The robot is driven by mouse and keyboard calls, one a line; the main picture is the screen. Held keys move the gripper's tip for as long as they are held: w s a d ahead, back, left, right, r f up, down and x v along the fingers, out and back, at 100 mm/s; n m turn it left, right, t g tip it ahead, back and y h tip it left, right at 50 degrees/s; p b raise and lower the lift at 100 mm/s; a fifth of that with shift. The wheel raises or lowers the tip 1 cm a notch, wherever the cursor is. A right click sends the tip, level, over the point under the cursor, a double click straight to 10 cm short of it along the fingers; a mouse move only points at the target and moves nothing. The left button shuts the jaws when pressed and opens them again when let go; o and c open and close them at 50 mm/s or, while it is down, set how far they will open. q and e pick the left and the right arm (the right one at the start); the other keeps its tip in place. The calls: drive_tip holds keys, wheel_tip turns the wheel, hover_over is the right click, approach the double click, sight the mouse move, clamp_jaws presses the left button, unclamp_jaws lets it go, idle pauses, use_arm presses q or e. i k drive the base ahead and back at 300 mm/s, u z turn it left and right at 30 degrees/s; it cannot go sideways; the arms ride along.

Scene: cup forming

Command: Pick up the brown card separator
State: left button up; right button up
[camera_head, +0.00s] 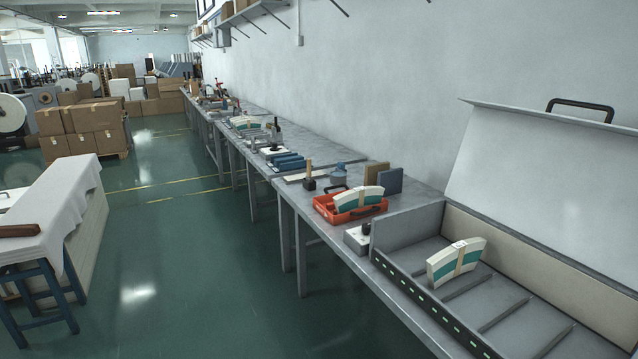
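A tan-brown upright card-like block (375,172) stands on the long grey workbench, close to the wall, beside a blue-grey block (391,181). It may be the brown card separator, but it is too small to be sure. A darker brown flat item (20,230) lies on the white-cloth-covered table at the left, cut off by the picture edge. Neither of my grippers shows in the head view.
An open grey bin (408,227) with dividers holds a white-and-teal paper stack (456,262). A red tray (322,208) holds another stack (359,199). Cardboard boxes (97,141) stand at the back left. The green floor (190,260) between cloth-covered table and workbench is clear.

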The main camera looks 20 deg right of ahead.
sight(372, 171)
drive_tip(key=u, duration=0.55)
drive_tip(key=i, duration=1.2)
drive_tip(key=u, duration=0.3)
